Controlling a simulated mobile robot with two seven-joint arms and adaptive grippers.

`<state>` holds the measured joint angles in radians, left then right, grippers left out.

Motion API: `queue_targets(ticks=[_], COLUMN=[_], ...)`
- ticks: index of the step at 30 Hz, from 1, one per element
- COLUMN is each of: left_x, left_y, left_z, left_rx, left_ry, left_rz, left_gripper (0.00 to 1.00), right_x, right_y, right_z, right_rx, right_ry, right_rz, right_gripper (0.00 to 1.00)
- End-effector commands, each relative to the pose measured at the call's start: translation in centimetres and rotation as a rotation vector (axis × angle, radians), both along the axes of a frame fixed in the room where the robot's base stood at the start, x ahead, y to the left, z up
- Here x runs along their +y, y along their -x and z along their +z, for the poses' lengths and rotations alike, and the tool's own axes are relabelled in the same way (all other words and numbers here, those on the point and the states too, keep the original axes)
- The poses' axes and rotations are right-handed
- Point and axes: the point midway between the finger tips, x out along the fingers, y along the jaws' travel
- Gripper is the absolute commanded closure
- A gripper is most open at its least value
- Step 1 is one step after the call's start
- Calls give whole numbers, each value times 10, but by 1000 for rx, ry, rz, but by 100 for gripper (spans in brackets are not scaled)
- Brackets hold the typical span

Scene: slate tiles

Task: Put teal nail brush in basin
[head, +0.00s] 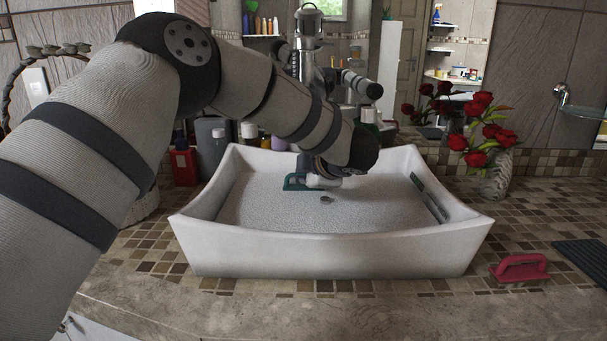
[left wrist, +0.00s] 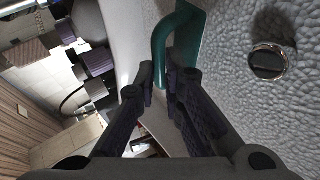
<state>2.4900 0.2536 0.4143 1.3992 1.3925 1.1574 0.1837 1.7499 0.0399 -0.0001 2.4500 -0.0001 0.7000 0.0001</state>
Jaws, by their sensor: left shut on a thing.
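The teal nail brush (head: 293,184) shows inside the outline of the white basin (head: 330,255), left of the drain. My left gripper (head: 318,180) is shut on it, mostly hidden behind my own arm in the head view. In the left wrist view, the teal nail brush (left wrist: 190,42) has its handle at the fingertips of my left gripper (left wrist: 160,82). The basin's textured floor and round drain (left wrist: 268,62) lie to its right. I cannot tell whether the brush touches the floor. My right gripper is not in view.
A magenta brush (head: 520,268) lies on the tiled counter right of the basin, near a dark ridged mat (head: 584,260). A vase with red roses (head: 496,174) stands behind the basin's right corner. Bottles and a red container (head: 185,166) stand at the back left.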

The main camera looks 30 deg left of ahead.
Motion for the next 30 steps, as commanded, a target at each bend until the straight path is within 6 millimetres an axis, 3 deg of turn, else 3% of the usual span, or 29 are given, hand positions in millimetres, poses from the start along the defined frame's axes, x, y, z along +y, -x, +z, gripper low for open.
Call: queue_targets(ticks=[1, 2, 4, 15, 24, 30], left_x=[0, 0, 0, 0, -54, -81], left_y=[0, 0, 0, 0, 36, 54], left_z=[-2, -2, -2, 2, 46, 62], left_rx=[1, 1, 1, 1, -8, -2], left_ry=[0, 0, 0, 1, -1, -1], left_rz=[-1, -1, -1, 0, -2, -1], left_gripper=[100, 86, 71, 71, 71, 71], right_x=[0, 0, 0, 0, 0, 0], right_y=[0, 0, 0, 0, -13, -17], right_z=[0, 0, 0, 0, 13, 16], right_rx=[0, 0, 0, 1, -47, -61], right_ry=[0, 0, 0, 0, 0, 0], right_rz=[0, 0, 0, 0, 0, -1], right_gripper=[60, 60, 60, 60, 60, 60])
